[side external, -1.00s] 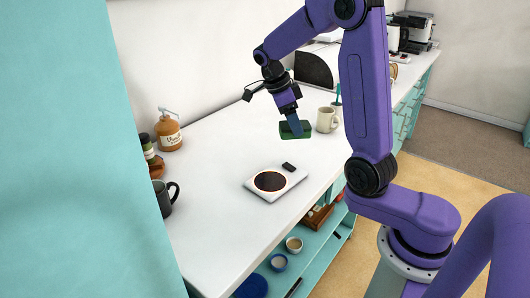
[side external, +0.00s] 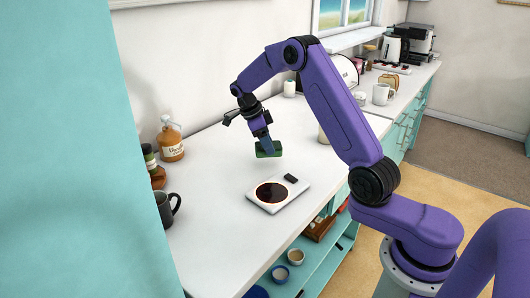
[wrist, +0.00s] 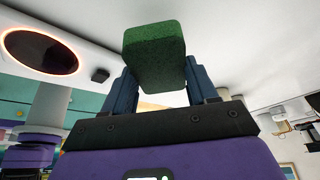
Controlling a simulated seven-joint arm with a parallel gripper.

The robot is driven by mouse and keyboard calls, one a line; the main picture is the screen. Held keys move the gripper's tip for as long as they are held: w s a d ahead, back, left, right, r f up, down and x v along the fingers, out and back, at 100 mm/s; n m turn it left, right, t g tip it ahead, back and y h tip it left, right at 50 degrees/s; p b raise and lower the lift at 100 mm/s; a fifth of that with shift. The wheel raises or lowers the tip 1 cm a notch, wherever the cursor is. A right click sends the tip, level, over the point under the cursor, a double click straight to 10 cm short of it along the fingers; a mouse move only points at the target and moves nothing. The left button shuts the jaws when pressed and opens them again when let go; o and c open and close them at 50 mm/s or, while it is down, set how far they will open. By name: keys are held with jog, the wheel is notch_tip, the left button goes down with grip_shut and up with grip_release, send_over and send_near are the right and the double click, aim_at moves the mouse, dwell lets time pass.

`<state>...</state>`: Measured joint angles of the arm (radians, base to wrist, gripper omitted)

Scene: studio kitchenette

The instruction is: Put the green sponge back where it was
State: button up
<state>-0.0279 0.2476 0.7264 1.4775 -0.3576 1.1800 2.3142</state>
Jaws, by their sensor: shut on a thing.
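The green sponge (side external: 269,149) is a dark green block held between the fingers of my gripper (side external: 266,141). In the side external view it is at or just above the white counter, behind the hot plate; I cannot tell whether it touches the counter. In the wrist view the sponge (wrist: 154,56) sits between the two blue fingers of my gripper (wrist: 162,88), which are shut on it. Its far side is hidden.
A white hot plate (side external: 292,200) with a dark round disc and a small black block (side external: 291,178) lies in front of the sponge. A dark mug (side external: 168,207) and a brown bottle (side external: 171,140) stand at the left. The counter (side external: 222,168) around the sponge is clear.

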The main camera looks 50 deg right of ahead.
jog(key=shift+w+d+f, duration=0.1)
jog(key=shift+w+f, duration=0.35)
jog(key=shift+f, duration=1.7)
jog(key=shift+f, duration=0.1)
jog(key=o, duration=0.9)
jog(key=shift+o, duration=0.2)
